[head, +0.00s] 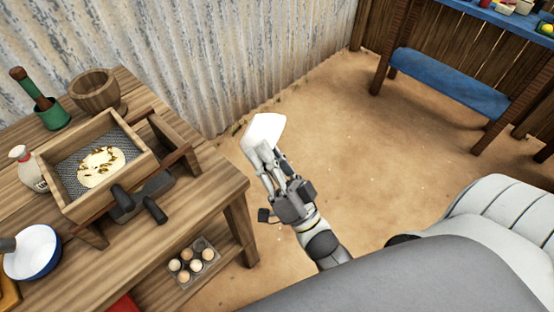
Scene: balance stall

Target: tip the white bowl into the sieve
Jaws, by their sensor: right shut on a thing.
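The sieve (58,187) is a wooden box frame with a grey mesh, on the table at the left. A pale cream heap (98,170) with brownish bits lies on its mesh. My right gripper (262,152) is shut on a white, squarish thing (266,128), which looks like the white bowl held tilted. It is over the dirt floor, to the right of the table and well apart from the sieve. I cannot see into it. My left gripper is not in view.
The wooden table (195,200) also holds a blue-rimmed white bowl (32,262), a wooden mortar (97,92), a green pot (50,113) and a white bottle (27,172). Dark handles (140,197) lie by the sieve. An egg tray (196,262) sits lower. A blue bench (450,82) stands far right.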

